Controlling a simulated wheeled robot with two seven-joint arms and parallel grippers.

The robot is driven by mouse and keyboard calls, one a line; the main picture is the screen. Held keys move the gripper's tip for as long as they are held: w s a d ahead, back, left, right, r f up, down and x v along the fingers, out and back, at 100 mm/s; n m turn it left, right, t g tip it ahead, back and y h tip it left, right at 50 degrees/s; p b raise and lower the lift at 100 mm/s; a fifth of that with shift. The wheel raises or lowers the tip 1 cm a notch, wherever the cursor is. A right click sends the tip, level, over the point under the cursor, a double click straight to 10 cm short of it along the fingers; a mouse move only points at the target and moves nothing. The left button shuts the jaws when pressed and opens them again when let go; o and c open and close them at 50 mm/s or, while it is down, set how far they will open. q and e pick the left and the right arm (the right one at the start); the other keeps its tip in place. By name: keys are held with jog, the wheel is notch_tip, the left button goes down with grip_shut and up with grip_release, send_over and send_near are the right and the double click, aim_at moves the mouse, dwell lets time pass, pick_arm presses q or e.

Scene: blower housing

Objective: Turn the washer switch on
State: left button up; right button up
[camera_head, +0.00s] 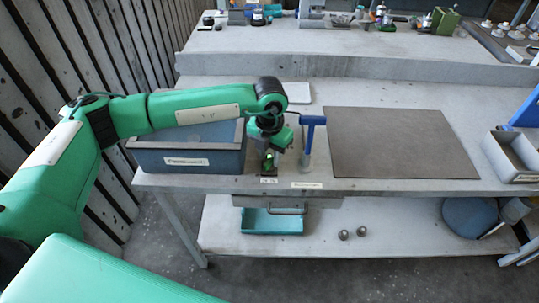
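My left arm comes in from the left and reaches over a blue-grey basin (190,160) with a white label on its front. My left gripper (269,160) points down just right of the basin, close above the table's front edge. A small dark item with a pale label (268,180) sits right under the gripper; it may be the washer switch, but the gripper mostly hides it. I cannot tell whether the gripper touches it, whether the fingers are open or shut, or how the switch is set. My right gripper is not in view.
A blue T-handled tool (312,122) stands just right of my gripper. A brown mat (400,145) lies on the table (310,92), with a grey bin (512,158) at the right.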

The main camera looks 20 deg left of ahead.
aim_at(270, 159)
pick_arm(q)
notch_tip(270, 159, up, 13)
jog(key=b, duration=0.2)
jog(key=shift+r, duration=0.2)
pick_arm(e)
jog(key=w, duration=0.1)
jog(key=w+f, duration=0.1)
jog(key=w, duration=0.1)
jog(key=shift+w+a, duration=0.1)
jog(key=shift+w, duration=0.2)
